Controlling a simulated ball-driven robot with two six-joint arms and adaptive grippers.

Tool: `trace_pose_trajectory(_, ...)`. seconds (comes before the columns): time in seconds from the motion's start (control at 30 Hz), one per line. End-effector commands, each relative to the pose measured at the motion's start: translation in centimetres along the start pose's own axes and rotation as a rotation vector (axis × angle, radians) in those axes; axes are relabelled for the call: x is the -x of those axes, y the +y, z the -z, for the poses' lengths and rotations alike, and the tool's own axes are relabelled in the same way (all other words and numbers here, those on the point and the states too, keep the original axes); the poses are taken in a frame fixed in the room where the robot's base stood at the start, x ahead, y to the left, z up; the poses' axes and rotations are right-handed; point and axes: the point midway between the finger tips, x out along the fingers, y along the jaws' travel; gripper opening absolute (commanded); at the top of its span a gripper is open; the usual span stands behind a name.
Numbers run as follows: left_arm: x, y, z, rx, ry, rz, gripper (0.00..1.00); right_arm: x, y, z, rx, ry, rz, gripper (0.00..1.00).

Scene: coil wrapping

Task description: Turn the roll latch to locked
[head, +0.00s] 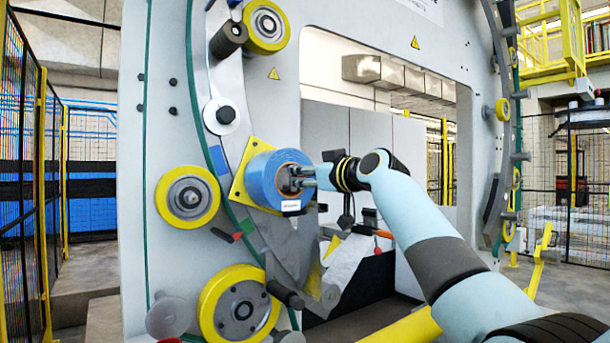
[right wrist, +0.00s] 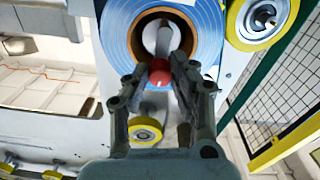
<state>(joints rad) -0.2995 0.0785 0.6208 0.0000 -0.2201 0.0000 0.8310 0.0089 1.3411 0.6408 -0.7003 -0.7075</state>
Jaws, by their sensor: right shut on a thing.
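The blue wrap roll (head: 268,180) sits on a yellow square plate (head: 238,190) on the machine's ring. My right gripper (head: 298,177) reaches from the right into the roll's open core. In the right wrist view, the blue roll (right wrist: 112,40) shows its brown core, with a pale spindle (right wrist: 163,38) inside. A red-tipped latch (right wrist: 160,73) lies at the core's mouth, between the fingertips of my right gripper (right wrist: 160,82), which is shut on it. The fingers hide part of the latch, and I cannot tell its turn position. My left gripper is not in view.
Yellow-rimmed rollers (head: 188,198) and a larger yellow wheel (head: 238,308) surround the roll on the grey machine frame. A red-tipped lever (head: 222,235) sticks out below left of the roll. A rectangular opening in the frame lies right of the roll.

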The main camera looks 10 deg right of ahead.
Motion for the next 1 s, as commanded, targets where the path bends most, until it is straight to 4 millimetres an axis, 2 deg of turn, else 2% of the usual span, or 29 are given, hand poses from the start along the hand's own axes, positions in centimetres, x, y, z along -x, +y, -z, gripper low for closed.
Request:
trace_pose_trajectory(0.27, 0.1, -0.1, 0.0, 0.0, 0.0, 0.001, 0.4, 0.0, 0.1, 0.0, -0.036, -0.001, 0.0, 0.0)
trace_pose_trajectory(0.47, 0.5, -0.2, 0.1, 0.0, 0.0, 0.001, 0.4, 0.0, 0.5, -0.1, -0.139, -0.002, 0.0, 0.0)
trace_pose_trajectory(1.0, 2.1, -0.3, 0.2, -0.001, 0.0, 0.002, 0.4, 0.0, 1.8, -0.9, -0.632, -0.001, -0.001, 0.0)
